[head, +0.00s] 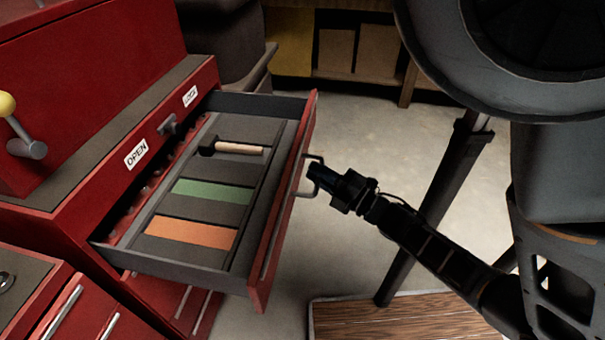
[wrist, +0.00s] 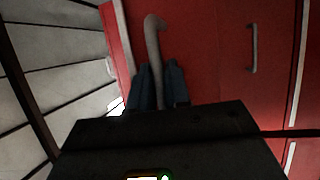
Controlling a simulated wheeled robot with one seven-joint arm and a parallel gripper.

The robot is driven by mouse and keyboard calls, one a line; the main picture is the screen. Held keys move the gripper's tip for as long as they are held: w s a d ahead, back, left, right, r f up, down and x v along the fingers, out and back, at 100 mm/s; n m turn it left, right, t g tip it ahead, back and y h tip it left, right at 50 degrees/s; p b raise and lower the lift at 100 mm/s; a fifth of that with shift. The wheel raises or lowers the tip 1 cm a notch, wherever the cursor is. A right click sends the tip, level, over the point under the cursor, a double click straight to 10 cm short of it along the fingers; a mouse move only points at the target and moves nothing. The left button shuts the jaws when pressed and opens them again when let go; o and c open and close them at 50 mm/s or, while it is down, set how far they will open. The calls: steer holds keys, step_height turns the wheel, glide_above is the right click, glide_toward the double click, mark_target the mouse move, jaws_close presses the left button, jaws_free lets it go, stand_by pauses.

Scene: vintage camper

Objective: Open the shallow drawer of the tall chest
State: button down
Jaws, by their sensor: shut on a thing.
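The tall chest (head: 60,180) is red and stands at the left in the head view. Its shallow drawer (head: 310,125) is pulled well out to the right. Inside the drawer lie a hammer (head: 240,148), a green panel (head: 212,191) and an orange panel (head: 190,233). My gripper (head: 318,172) is at the drawer's front, shut on its metal handle (head: 311,158). In the wrist view the blue-grey fingers (wrist: 158,85) are on either side of the handle (wrist: 153,45). The exact contact is partly hidden by the fingers.
OPEN (head: 136,153) and LOCK labels and a small latch (head: 168,125) are on the chest's face above the drawer. A wooden board (head: 390,318) lies at the bottom right. Shelves with boxes (head: 355,50) stand at the back. Open floor (head: 370,130) lies right of the drawer.

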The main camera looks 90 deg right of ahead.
steer(key=shift+s+a, duration=0.1)
steer(key=shift+s, duration=0.25)
steer(key=c, duration=1.2)
jaws_free()
steer(key=shift+o, duration=0.2)
steer(key=b+v, duration=0.1)
steer(key=v, duration=0.7)
steer(key=shift+b, duration=0.35)
